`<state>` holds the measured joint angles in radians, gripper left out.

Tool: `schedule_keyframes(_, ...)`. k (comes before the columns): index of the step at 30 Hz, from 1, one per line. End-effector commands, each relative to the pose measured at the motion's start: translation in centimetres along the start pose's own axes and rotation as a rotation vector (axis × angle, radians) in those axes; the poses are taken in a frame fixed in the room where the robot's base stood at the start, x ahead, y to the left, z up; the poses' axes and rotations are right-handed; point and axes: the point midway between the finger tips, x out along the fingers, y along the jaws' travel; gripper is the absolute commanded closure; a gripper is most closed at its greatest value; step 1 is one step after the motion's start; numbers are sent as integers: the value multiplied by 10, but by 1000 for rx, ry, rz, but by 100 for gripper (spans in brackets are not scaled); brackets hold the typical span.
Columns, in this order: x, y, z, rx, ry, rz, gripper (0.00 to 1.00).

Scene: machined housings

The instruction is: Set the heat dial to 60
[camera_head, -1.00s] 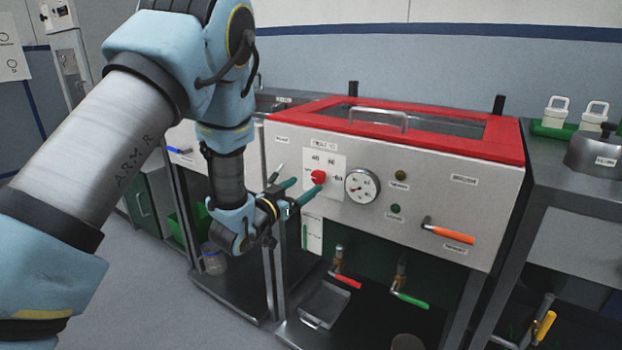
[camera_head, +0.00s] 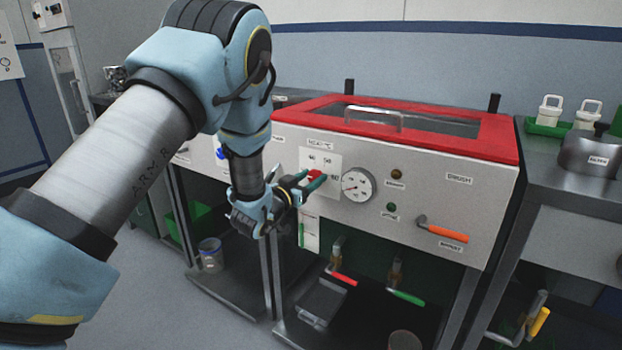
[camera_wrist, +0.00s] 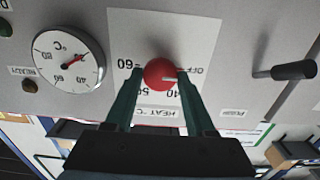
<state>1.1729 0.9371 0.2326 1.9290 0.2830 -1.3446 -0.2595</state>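The red heat dial (camera_wrist: 160,73) sits on a white plate (camera_wrist: 203,40) marked OFF, 40, 50 and 60 in the wrist view, which shows the panel upside down. Its white pointer line points right, between OFF and 40; the 60 mark is on the left. In the head view the dial (camera_head: 314,175) is partly hidden by my gripper (camera_head: 312,181).
A round °C gauge (camera_head: 358,184) is beside the plate. Two small indicators and an orange-handled lever (camera_head: 443,232) are farther right. The red lid frame (camera_head: 310,108) is above the panel. Red (camera_head: 343,278) and green (camera_head: 407,298) tap handles are below.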

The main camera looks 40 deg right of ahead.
Motion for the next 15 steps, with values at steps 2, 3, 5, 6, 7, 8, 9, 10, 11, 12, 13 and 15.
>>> schedule_keyframes(2, 0, 0, 0, 0, 0, 0, 55)
schedule_keyframes(3, 0, 0, 0, 0, 0, 0, 60)
schedule_keyframes(5, 0, 0, 0, 0, 0, 0, 67)
schedule_keyframes(6, 0, 0, 0, 0, 0, 0, 71)
schedule_keyframes(7, 0, 0, 0, 0, 0, 0, 74)
schedule_keyframes(8, 0, 0, 0, 0, 0, 0, 78)
schedule_keyframes(9, 0, 0, 0, 0, 0, 0, 82)
schedule_keyframes(10, 0, 0, 0, 0, 0, 0, 86)
schedule_keyframes(11, 0, 0, 0, 0, 0, 0, 89)
schedule_keyframes(12, 0, 0, 0, 0, 0, 0, 94)
schedule_keyframes(13, 0, 0, 0, 0, 0, 0, 97)
schedule_keyframes(15, 0, 0, 0, 0, 0, 0, 100)
